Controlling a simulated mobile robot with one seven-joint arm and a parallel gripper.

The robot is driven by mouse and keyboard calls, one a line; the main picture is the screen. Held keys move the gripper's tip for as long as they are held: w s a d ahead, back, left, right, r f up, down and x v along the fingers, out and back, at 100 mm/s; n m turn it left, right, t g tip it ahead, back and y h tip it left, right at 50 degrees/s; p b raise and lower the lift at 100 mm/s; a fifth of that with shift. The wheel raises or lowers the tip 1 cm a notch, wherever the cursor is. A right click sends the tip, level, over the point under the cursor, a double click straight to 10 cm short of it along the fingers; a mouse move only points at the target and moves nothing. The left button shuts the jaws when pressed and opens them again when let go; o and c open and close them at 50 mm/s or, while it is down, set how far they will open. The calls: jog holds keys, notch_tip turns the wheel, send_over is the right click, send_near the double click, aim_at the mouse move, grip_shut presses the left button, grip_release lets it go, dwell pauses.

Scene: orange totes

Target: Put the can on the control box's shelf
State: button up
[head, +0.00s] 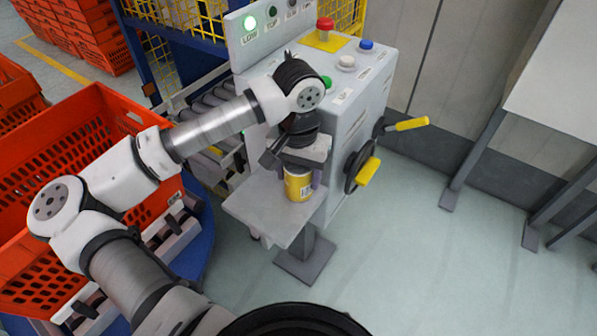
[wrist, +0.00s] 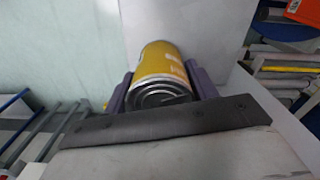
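A yellow can (head: 298,186) with a silver top stands upright at the control box's shelf, close to its right edge. The shelf (head: 255,207) is a flat grey plate on the front of the grey control box (head: 345,110). My gripper (head: 301,180) reaches down over the can from above. In the wrist view the can (wrist: 162,72) sits between the two purple fingers (wrist: 162,88), which lie against its sides. The can's base looks to be at the shelf's surface; whether it touches is hard to tell.
The box carries a red button (head: 325,28), other coloured buttons and a yellow-handled wheel (head: 362,170) on its right side. An orange tote (head: 85,125) stands at left beside a roller conveyor (head: 215,105).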

jog(key=o, duration=0.4)
jog(key=shift+c, duration=0.2)
jog(key=shift+r, duration=0.1)
jog(key=shift+r+p, duration=0.2)
jog(key=shift+p, duration=0.15)
notch_tip(320, 180, up, 11)
jog(key=shift+r+b, duration=0.1)
jog(key=shift+b, duration=0.6)
jog(key=shift+r, duration=0.3)
jog(key=shift+d, duration=0.1)
